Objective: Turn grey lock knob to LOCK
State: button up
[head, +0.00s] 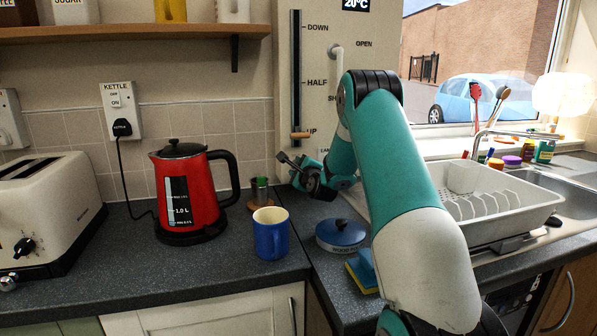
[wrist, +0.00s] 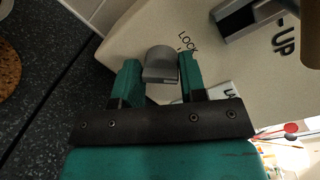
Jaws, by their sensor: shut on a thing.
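The grey lock knob (wrist: 160,62) shows in the wrist view, on the cream panel beside the printed word LOCK. My gripper (wrist: 159,70) has one teal finger on each side of it and is shut on it. A second label below the knob is partly covered by my gripper, so the knob's exact pointing is hard to read. In the head view my arm reaches to the lower part of the cream panel (head: 312,75), and the knob is hidden there.
A slider handle (head: 300,135) sits near UP on the panel. A blue mug (head: 270,233), a red kettle (head: 188,195) and a blue-lidded pot (head: 341,234) stand on the worktop near my arm. A dish rack (head: 500,200) stands to the right.

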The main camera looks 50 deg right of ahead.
jog(key=shift+n+g+b, duration=0.3)
jog(key=shift+n+b, duration=1.75)
jog(key=shift+n, duration=1.65)
jog(key=o, duration=0.9)
jog(key=shift+a, duration=0.1)
jog(key=b+v, duration=0.4)
jog(key=v, duration=1.3)
jog(key=shift+s+a+f, duration=0.1)
jog(key=shift+s+a, duration=0.05)
jog(key=shift+a, duration=0.05)
